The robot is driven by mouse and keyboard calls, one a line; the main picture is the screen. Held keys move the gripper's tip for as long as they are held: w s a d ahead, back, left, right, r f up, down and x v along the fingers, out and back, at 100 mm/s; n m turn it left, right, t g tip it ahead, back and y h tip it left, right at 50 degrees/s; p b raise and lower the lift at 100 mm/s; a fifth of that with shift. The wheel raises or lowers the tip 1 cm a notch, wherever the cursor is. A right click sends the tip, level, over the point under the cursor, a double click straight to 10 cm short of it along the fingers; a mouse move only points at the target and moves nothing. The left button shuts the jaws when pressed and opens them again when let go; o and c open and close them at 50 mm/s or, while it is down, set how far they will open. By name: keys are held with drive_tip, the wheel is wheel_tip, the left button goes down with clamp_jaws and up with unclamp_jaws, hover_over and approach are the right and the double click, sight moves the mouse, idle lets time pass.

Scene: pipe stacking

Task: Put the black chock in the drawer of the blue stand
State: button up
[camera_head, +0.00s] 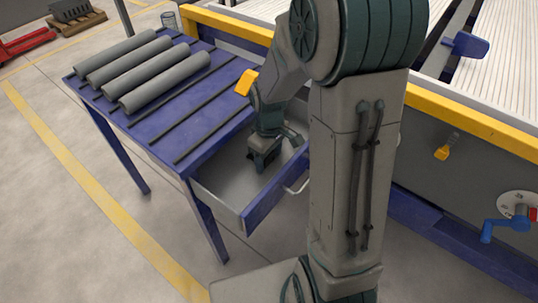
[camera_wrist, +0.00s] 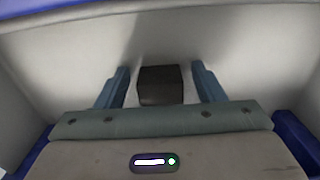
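The blue stand (camera_head: 146,122) is left of my arm, and its grey-lined drawer (camera_head: 215,178) is pulled open. My gripper (camera_head: 262,165) points down inside the drawer. In the wrist view, my gripper (camera_wrist: 162,88) is open. The black chock (camera_wrist: 160,85) is a small dark block between its two blue fingers, with a visible gap on each side. The drawer's pale inside (camera_wrist: 80,50) surrounds it in that view. In the head view the chock is hard to tell apart from the dark gripper.
Several grey pipes (camera_head: 150,72) lie side by side on the stand's left part, with dark strips beside them. A yellow piece (camera_head: 246,82) shows by my arm. A yellow-edged conveyor frame (camera_head: 470,122) stands behind.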

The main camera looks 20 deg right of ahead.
wheel_tip(320, 180, up, 12)
drive_tip(key=p, duration=0.4)
drive_tip(key=s+r+m, duration=0.2)
drive_tip(key=s+m, duration=0.1)
drive_tip(key=s, duration=0.4)
drive_tip(key=s+r+m+t, duration=0.1)
drive_tip(key=s+r+m, duration=0.1)
drive_tip(key=s+m, duration=0.2)
drive_tip(key=s, duration=0.2)
drive_tip(key=shift+s, duration=0.35)
drive_tip(key=shift+d+r, duration=0.1)
